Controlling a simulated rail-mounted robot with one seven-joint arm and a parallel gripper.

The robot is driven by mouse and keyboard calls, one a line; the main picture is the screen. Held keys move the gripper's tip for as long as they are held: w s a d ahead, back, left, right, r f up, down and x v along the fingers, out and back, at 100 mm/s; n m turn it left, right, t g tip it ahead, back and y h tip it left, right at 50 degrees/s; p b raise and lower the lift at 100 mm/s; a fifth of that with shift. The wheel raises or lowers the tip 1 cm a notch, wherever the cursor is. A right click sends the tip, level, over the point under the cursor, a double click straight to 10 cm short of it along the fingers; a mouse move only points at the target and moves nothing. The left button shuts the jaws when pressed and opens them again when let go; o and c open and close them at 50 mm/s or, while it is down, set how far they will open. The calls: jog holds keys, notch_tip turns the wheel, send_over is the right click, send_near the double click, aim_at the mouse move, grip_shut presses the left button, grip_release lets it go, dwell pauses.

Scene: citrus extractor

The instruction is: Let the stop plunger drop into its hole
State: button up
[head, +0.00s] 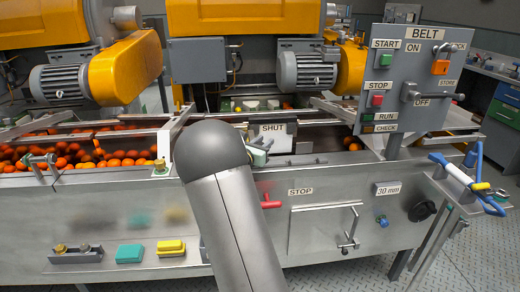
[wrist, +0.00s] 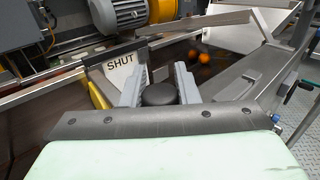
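The stop plunger seems to be the round black knob (wrist: 159,94) in the wrist view; no label on it is readable. My gripper (wrist: 159,78) has one grey finger on each side of this knob, with no clear gap, so it appears shut on it. The knob's lower part and any hole under it are hidden. In the head view my gripper (head: 259,147) is at the machine's front rail, just below the SHUT plate (head: 272,130). My arm hides part of that spot, and the knob cannot be made out there.
A STOP label (head: 300,191) is on the front panel, right of a red handle (head: 270,202). Oranges (head: 110,157) lie on the belt at left. The BELT control box (head: 412,85) stands at right. Blue-handled tongs (head: 468,182) lie at far right.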

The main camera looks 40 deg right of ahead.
jog(key=shift+f, duration=0.25)
jog(key=shift+c, duration=0.2)
jog(key=shift+f+b, duration=0.3)
jog(key=shift+b, duration=0.2)
jog(key=o, duration=1)
jog(key=shift+c, duration=0.2)
